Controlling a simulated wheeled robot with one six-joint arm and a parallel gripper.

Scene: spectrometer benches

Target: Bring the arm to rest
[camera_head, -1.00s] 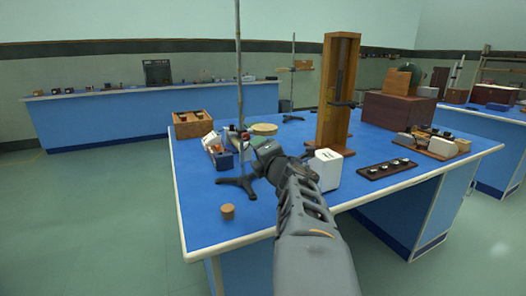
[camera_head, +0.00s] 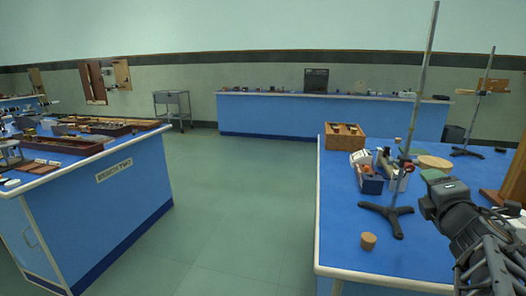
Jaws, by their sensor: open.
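My arm reaches in from the lower right corner over the blue-topped bench (camera_head: 345,225). My gripper (camera_head: 428,186) is at the arm's far end, beside the retort stand (camera_head: 390,210). Its fingers are small and partly hidden by its own body. Nothing shows held in it. I cannot tell how far it is above the bench top.
A cork (camera_head: 368,241) sits near the bench's front left. Behind are a box of small items (camera_head: 370,184), a wooden tray (camera_head: 344,142) and a round wooden disc (camera_head: 435,163). Another bench (camera_head: 110,200) stands left, with clear floor (camera_head: 230,200) between.

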